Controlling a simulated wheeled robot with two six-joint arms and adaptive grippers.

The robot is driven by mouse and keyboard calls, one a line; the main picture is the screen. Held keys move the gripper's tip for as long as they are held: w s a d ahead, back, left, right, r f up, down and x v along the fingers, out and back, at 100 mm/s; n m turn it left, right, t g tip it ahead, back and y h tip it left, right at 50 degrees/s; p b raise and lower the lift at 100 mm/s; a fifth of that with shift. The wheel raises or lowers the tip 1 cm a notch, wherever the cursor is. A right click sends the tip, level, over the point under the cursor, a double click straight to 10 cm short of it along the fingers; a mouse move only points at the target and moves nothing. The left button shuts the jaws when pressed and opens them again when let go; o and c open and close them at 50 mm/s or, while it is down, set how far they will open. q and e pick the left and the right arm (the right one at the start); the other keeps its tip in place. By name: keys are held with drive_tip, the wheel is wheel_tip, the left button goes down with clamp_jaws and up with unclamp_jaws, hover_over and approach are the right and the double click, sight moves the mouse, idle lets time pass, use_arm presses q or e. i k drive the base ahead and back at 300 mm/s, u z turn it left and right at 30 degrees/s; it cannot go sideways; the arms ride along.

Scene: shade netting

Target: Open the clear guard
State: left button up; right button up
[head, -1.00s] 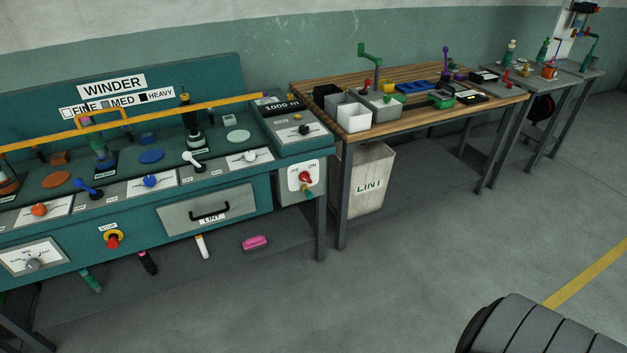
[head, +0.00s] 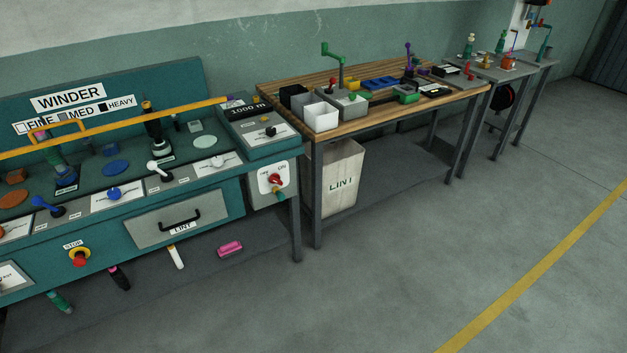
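The winder machine (head: 214,241) stands at the left in the head view, cut off by the left edge. A clear guard seems to lie over its top deck; its see-through panel is hard to make out. A yellow bar (head: 152,117) runs along the guard's upper front edge, with a yellow loop handle (head: 58,131) standing on it at the left. The bar lies low across the deck, in front of the spindles, so the guard looks down. Neither gripper is in view.
A grey table (head: 505,70) is farther back. The floor (head: 420,250) at right is clear.

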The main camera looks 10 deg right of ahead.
sight(37, 146)
drive_tip(key=k, duration=0.6)
drive_tip(key=z, duration=0.5)
drive_tip(key=i, duration=1.35)
drive_tip(key=u, duration=2.1)
